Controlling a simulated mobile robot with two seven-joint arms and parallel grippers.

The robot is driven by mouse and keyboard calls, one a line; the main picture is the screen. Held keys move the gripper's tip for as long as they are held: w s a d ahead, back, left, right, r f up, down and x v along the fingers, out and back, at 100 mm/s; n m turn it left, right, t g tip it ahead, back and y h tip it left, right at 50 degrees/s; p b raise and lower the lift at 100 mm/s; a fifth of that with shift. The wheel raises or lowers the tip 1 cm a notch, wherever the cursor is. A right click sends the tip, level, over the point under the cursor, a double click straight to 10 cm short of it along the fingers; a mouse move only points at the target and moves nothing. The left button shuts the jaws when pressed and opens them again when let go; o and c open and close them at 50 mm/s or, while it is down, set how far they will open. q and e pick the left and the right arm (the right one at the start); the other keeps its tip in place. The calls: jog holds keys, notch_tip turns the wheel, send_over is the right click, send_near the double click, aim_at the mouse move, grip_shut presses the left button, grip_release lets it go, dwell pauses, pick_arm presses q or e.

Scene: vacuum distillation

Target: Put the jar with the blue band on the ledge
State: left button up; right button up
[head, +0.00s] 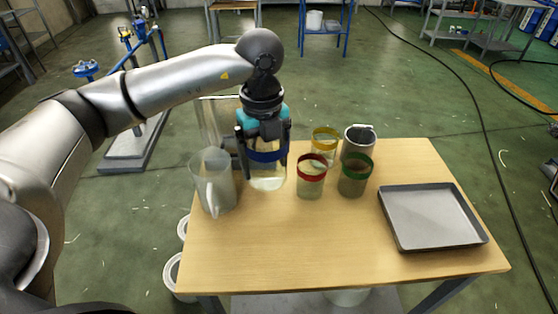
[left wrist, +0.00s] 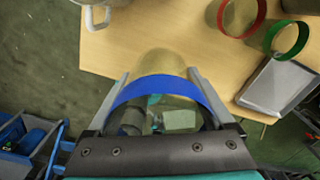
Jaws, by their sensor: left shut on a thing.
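The jar with the blue band (head: 268,180) is clear, with pale contents at its bottom. My left gripper (head: 264,147) is shut on it from above, with a finger on either side near the band. The jar is upright at the table's far left part. I cannot tell whether its base touches the wood. In the left wrist view the blue band (left wrist: 172,88) lies between the two fingers. A tall, partly see-through upright thing (head: 212,118) shows behind the gripper; I cannot tell if it belongs to the ledge. My right gripper is not in view.
A clear pitcher (head: 216,178) stands close left of the held jar. To the right stand jars with red (head: 311,181), green (head: 354,180) and yellow (head: 324,135) bands, and a metal container (head: 359,142). A grey tray (head: 432,216) lies at right. The table's front middle (head: 300,245) is clear.

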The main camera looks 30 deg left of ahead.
aim_at(279, 185)
pick_arm(q)
jog(key=shift+d+r, duration=0.1)
jog(key=shift+r, duration=0.35)
jog(key=m, duration=0.2)
jog(key=d+m, duration=0.1)
jog(key=m, duration=0.2)
jog(key=shift+s+r, duration=0.1)
jog(key=shift+s, duration=0.05)
jog(key=m, duration=0.2)
jog(key=d+m, duration=0.1)
jog(key=m, duration=0.2)
jog(key=shift+s+d+r, duration=0.15)
jog(key=shift+s+d, duration=0.05)
jog(key=m, duration=0.3)
jog(key=d+m, duration=0.1)
jog(key=m, duration=0.1)
jog(key=shift+s+r+m, duration=0.1)
jog(key=shift+s+m, duration=0.15)
jog(key=shift+m, duration=0.05)
jog(key=s+d+m, duration=0.2)
jog(key=m, duration=1.3)
jog(key=s+d+m, duration=0.2)
jog(key=d+m, duration=0.1)
jog(key=m, duration=1.3)
jog(key=shift+s+d+r+m, duration=0.15)
jog(key=shift+s+r+m, duration=0.15)
jog(key=shift+s+r, duration=0.05)
